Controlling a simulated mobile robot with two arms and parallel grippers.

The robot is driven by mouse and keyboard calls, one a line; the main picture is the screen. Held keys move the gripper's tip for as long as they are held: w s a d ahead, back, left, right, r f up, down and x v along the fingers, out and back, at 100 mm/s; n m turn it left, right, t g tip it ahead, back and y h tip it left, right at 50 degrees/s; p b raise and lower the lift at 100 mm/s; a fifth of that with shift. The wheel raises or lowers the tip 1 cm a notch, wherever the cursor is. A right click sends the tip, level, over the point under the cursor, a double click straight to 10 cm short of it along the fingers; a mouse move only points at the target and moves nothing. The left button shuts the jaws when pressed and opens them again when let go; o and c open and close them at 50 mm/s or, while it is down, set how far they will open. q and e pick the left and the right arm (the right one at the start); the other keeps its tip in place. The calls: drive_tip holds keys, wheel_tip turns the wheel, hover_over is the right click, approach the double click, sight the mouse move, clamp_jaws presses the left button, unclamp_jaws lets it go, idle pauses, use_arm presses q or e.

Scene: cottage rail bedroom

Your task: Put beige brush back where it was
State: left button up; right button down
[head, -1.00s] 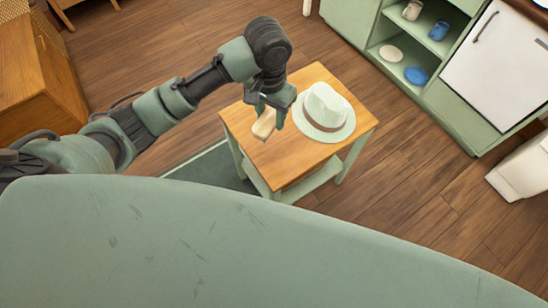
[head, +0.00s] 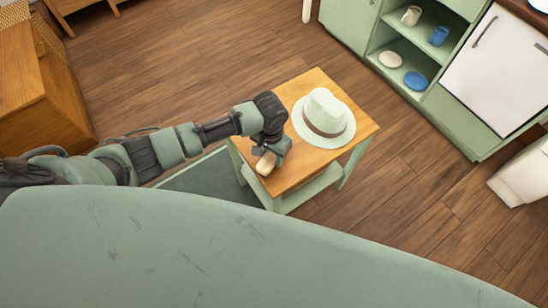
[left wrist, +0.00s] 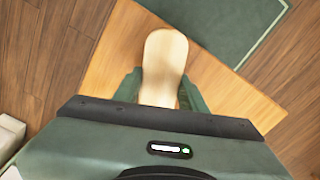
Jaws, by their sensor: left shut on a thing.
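The beige brush (head: 265,163) is in my left gripper (head: 270,153), over the near left part of the small wooden-topped table (head: 305,82). In the left wrist view the brush (left wrist: 165,55) sticks out between the two green fingers of my left gripper (left wrist: 160,90), with the tabletop (left wrist: 220,92) below. The gripper is shut on it. I cannot tell whether the brush touches the tabletop. Its far end is hidden by the gripper. My right gripper is not in view.
A pale green hat (head: 323,115) with a brown band stands on the same table, right of my left gripper. A green mat (head: 207,181) lies on the floor left of the table. A green shelf unit (head: 381,50) stands at the upper right.

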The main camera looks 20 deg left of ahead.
sight(272, 156)
use_arm(q)
drive_tip(key=shift+f, duration=1)
drive_tip(key=o, duration=1.2)
wheel_tip(272, 156, up, 12)
drive_tip(key=shift+r+p, duration=0.2)
drive_tip(key=shift+p, duration=0.2)
